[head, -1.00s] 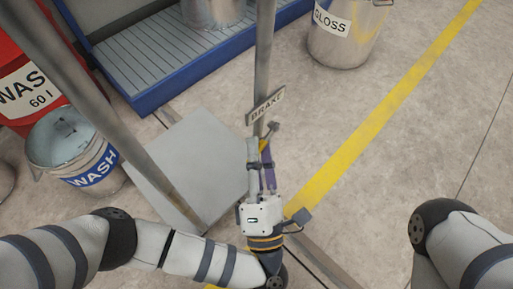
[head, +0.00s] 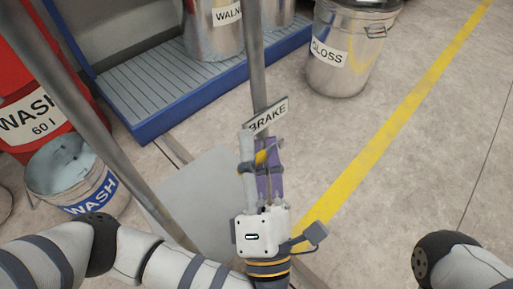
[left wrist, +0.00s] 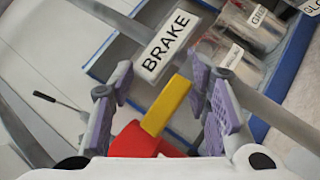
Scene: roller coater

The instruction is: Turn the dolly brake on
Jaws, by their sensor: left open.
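The brake's yellow lever (left wrist: 166,105) rises from a red base (left wrist: 140,140) in the left wrist view, below a white BRAKE sign (left wrist: 170,45). The sign also shows on a grey post in the head view (head: 267,115). My left gripper (left wrist: 158,88) is open, with its purple finger pads on either side of the lever. I cannot tell whether either pad touches it. In the head view the left gripper (head: 258,150) largely hides the brake, and only a bit of yellow shows between the fingers. My right gripper is out of view.
The dolly's grey platform (head: 205,185) lies left of the gripper, with a slanted grey pole (head: 100,135) in front. A WASH bucket (head: 65,170) and red drum (head: 22,105) stand left. A GLOSS can (head: 345,50) stands back right. The floor at right is clear.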

